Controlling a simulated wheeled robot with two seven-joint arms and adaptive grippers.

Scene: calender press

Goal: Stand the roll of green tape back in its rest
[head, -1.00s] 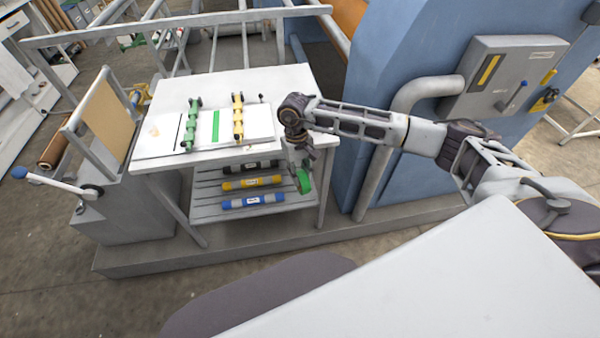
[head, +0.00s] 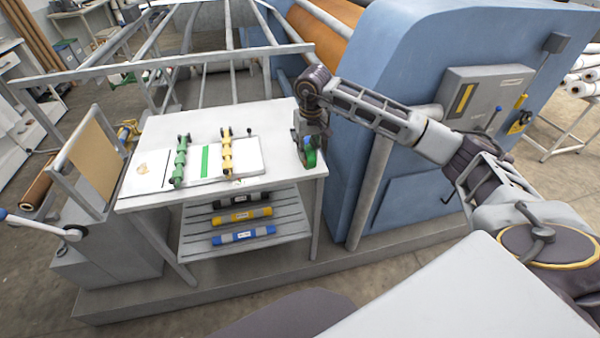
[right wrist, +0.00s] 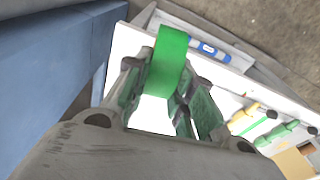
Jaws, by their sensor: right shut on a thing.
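The roll of green tape (head: 309,159) is in my right gripper (head: 305,146), over the right end of the white table in the head view. In the right wrist view the green tape (right wrist: 168,62) stands edge-on between the two fingers of my right gripper (right wrist: 160,88), which are shut on it. In the head view I cannot tell whether the roll touches the tabletop. I cannot pick out its rest; the gripper and roll may hide it. My left gripper is not in view.
The white table (head: 262,118) bears a green roller (head: 180,160), a yellow roller (head: 226,150) and a sheet with a green strip (head: 205,160). Labelled rolls, one blue (head: 244,235), lie on the shelf below. The blue machine housing (head: 350,190) stands close on the right.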

